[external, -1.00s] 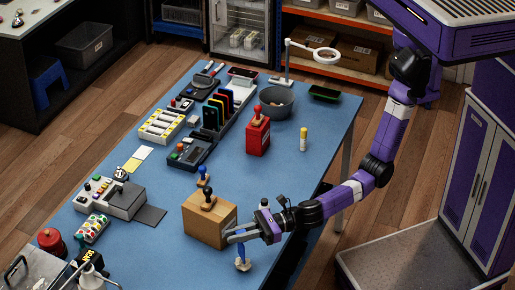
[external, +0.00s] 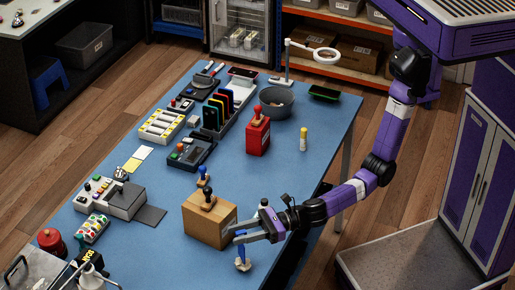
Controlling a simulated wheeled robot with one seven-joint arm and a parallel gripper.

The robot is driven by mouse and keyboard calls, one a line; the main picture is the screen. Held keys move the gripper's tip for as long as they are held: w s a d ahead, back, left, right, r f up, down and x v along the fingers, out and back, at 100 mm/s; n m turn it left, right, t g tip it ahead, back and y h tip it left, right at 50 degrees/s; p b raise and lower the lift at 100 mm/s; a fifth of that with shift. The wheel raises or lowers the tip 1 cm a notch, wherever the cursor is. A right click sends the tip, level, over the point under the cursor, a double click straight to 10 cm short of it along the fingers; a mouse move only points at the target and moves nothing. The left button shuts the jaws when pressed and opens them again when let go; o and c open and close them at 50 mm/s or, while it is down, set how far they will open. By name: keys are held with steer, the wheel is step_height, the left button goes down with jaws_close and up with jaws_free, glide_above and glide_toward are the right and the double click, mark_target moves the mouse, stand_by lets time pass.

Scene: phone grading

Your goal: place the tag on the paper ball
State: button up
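My gripper (external: 238,234) is low over the near right part of the blue table, just right of a cardboard box. Its fingers point left, with a gap showing between them. A small upright blue piece (external: 242,252) stands by the fingertips, with a crumpled whitish lump (external: 243,265) at its foot. The lump looks like the paper ball, but it is too small to be sure. I cannot pick out the tag with certainty. The fingertips overlap the top of the blue piece in this view, and contact cannot be told.
The cardboard box (external: 207,222) with a dark-knobbed stamp (external: 208,200) on top stands close left of my gripper. A red box (external: 258,137), a yellow-capped stick (external: 303,140) and a grey bowl (external: 277,103) stand farther back. The table's middle right is clear.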

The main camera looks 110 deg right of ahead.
steer(key=s, duration=1)
steer(key=shift+s, duration=0.35)
steer(key=s+d+f+m+g+y, duration=0.1)
steer(key=s+d+f+m, duration=0.3)
steer(key=s, duration=0.3)
steer(key=s+d+f+m+g, duration=0.1)
steer(key=s+d+f+m, duration=0.2)
steer(key=s+m, duration=0.45)
steer(key=s+d+f+m+g+y, duration=0.1)
steer(key=s+d+f+m, duration=0.25)
steer(key=s, duration=0.35)
steer(key=s+d+r+m+h, duration=0.1)
steer(key=s+d+r+m, duration=0.2)
steer(key=s+m, duration=0.6)
steer(key=s+d+r+m+h, duration=0.1)
steer(key=s+d+r+m, duration=0.3)
steer(key=s+r+m, duration=0.3)
steer(key=s+m, duration=0.2)
steer(key=m, duration=0.3)
steer(key=shift+s+r, duration=0.2)
